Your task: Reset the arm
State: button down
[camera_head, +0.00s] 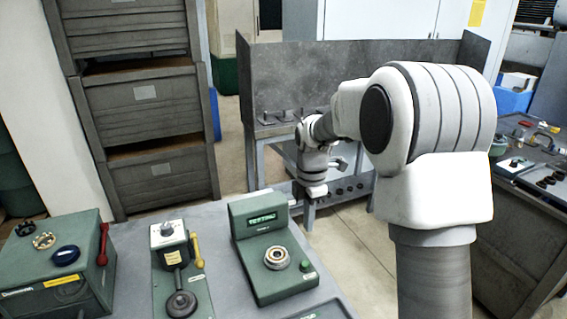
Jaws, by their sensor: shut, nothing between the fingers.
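My white and grey arm stands on the right of the head view and reaches back and left. Its end with my gripper (313,190) hangs low near the middle, past the back right corner of the grey table. The gripper is shut and empty, and it is small in the picture. It is apart from the green testing machine (270,250), which stands on the table below and left of it. A metal ring (277,257) sits on the testing machine's round seat.
The grey table (215,222) also bears a green machine with a red lever (55,270) and a lever device (178,265). A grey metal workbench (355,75) stands behind my arm. Stacked crates (140,120) stand back left. Another cluttered bench (525,200) is at right. Floor shows between the tables.

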jog(key=s+d+r+m+t, duration=0.2)
jog(key=s+r+m+t, duration=0.1)
jog(key=s+r+m, duration=0.85)
jog(key=s+r+m+t, duration=0.1)
jog(key=s+m+t, duration=0.1)
jog(key=s+m, duration=0.8)
jog(key=shift+s+d+r, duration=0.2)
jog(key=shift+s+r, duration=0.1)
jog(key=shift+s, duration=2.6)
dwell(2.9)
